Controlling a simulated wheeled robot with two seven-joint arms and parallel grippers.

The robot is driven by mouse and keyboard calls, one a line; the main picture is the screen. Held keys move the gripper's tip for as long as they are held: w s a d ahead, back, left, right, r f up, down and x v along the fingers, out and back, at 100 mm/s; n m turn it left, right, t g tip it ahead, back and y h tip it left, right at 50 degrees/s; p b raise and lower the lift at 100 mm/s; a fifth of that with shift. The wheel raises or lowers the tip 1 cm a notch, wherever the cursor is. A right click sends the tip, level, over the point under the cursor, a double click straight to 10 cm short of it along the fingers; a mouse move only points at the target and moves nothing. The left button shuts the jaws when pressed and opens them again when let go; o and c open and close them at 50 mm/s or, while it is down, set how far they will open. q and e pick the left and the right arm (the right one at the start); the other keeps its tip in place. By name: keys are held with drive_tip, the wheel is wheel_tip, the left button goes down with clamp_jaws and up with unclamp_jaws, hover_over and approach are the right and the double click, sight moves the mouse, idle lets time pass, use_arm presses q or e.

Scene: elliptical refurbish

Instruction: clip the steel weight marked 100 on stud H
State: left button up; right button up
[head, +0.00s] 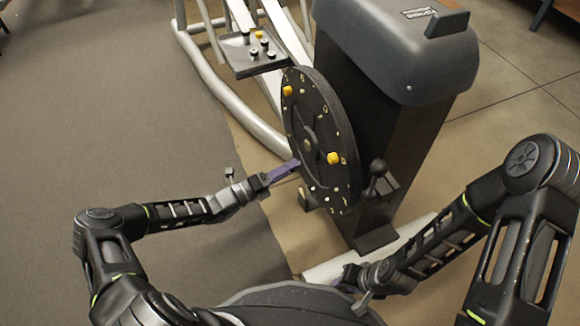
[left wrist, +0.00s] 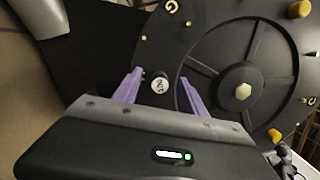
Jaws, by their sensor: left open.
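The flywheel disc (head: 318,112) stands upright on the machine, with pale letters and small studs around its rim. My left gripper (head: 296,165), with purple fingers, is at the disc's lower left face. In the left wrist view, the open fingers (left wrist: 159,76) stand on either side of a round steel weight (left wrist: 159,86) that faces the camera. Its dark marking is too small to read surely. A letter G (left wrist: 172,6) shows on the disc above it; I cannot make out an H. My right gripper (head: 350,280) is low in the head view, its fingers unclear.
Yellow weights (head: 333,158) (head: 288,90) sit on the disc. A tray (head: 247,68) behind it holds several dark-sided weights and a yellow one. The machine housing (head: 400,50) and a knobbed lever (head: 378,168) stand right of the disc. Floor at left is clear.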

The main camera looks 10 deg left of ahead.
use_arm(q)
drive_tip(key=p+v, duration=0.1)
drive_tip(key=v, duration=0.6)
drive_tip(key=shift+p, duration=0.35)
